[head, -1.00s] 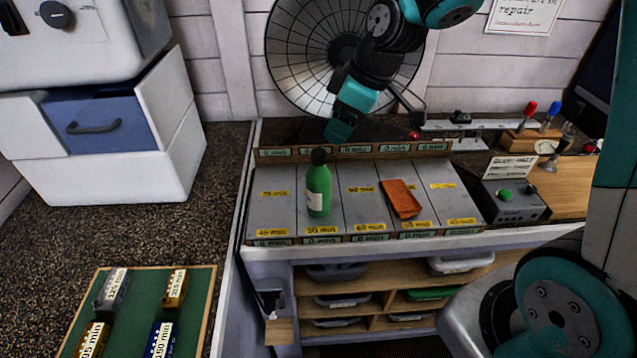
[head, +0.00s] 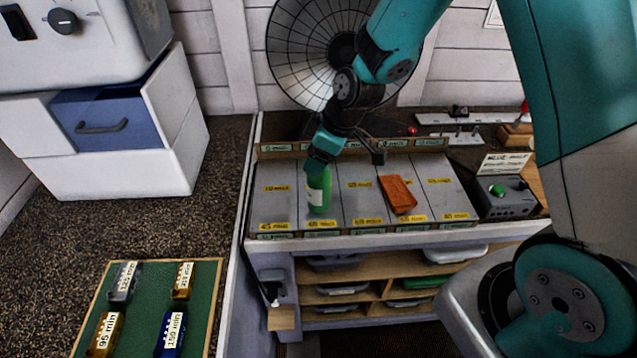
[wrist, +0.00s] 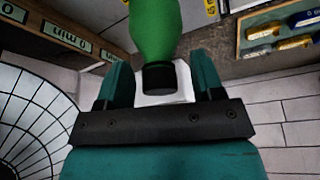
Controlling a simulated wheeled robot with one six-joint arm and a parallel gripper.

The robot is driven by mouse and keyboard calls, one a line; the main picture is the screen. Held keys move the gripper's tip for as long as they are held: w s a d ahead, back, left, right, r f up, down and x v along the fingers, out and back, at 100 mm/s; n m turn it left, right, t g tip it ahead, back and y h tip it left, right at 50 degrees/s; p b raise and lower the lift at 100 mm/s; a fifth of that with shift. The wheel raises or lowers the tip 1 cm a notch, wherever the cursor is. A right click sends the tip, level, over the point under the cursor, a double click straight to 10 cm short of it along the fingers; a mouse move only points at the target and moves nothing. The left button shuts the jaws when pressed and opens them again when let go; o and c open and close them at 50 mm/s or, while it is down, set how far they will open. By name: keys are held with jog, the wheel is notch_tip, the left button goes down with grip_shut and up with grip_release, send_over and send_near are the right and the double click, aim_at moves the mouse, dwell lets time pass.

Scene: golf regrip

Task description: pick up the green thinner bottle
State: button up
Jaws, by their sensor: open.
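The green thinner bottle (head: 319,190) stands upright on the slotted grey tray, in the second lane from the left. It has a white label, and its black cap is hidden in the head view behind my gripper (head: 321,158). In the wrist view the bottle (wrist: 155,30) shows with its black cap between the two teal fingers of my gripper (wrist: 162,85). The fingers are open, one on each side of the cap, with a gap on both sides.
An orange cloth or sponge (head: 398,194) lies in a lane to the right. A grey control box (head: 506,198) stands right of the tray (head: 275,207). A wire fan guard (head: 300,60) is behind. A green board (head: 144,300) with several labelled blocks lies at the lower left.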

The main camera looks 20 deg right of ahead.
grip_shut()
